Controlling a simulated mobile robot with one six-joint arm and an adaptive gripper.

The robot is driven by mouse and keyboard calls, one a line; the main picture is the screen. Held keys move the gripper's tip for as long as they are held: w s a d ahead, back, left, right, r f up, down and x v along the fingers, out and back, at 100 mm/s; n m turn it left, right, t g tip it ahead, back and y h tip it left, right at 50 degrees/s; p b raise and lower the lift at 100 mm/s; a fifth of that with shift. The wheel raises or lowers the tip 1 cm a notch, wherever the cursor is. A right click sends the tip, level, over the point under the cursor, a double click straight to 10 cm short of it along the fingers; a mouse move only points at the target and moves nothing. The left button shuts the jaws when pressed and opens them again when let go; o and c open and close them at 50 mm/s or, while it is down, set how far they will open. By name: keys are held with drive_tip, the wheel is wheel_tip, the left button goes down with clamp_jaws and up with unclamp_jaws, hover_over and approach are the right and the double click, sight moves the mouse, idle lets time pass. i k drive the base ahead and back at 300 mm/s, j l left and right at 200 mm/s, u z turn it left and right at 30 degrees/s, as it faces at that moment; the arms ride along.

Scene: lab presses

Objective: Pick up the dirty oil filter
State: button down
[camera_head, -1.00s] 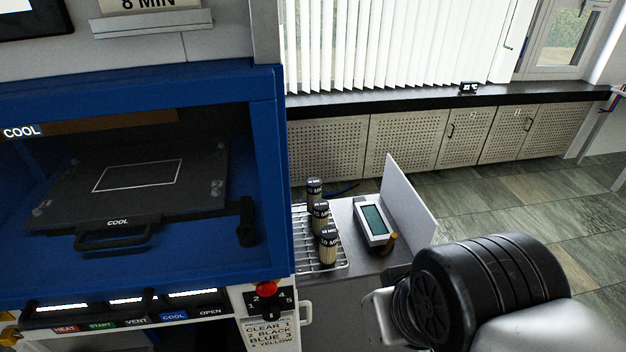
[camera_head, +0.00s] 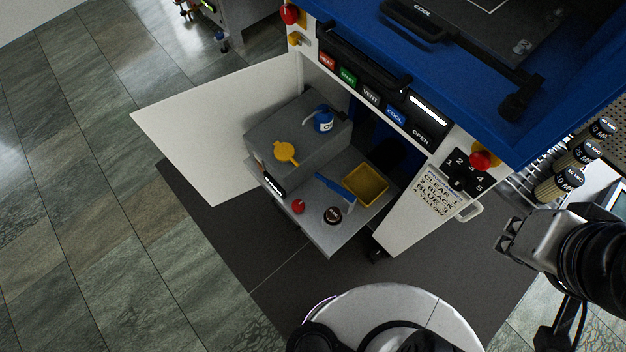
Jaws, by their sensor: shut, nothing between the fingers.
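A short round thing with a dark, labelled top (camera_head: 332,215) stands on the pulled-out shelf of the open lower cabinet; it may be the dirty oil filter, but its label is too small to read. Several pale filters with black labelled caps (camera_head: 571,166) stand in a row on the wire rack at the right. My gripper (camera_head: 507,235) is at the right, shut and empty, near the rack's front and well to the right of the shelf.
The shelf (camera_head: 322,240) also bears a yellow tray (camera_head: 367,186), a blue-handled tool (camera_head: 335,187) and a red knob (camera_head: 298,206). A grey box behind bears a yellow funnel-like thing (camera_head: 286,152) and a blue can (camera_head: 323,120). A white door (camera_head: 215,130) stands open left. The blue press overhangs.

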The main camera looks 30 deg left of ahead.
sight(334, 214)
drive_tip(key=u, duration=1.45)
drive_tip(key=k+j+z, duration=0.3)
drive_tip(key=j+z, duration=0.15)
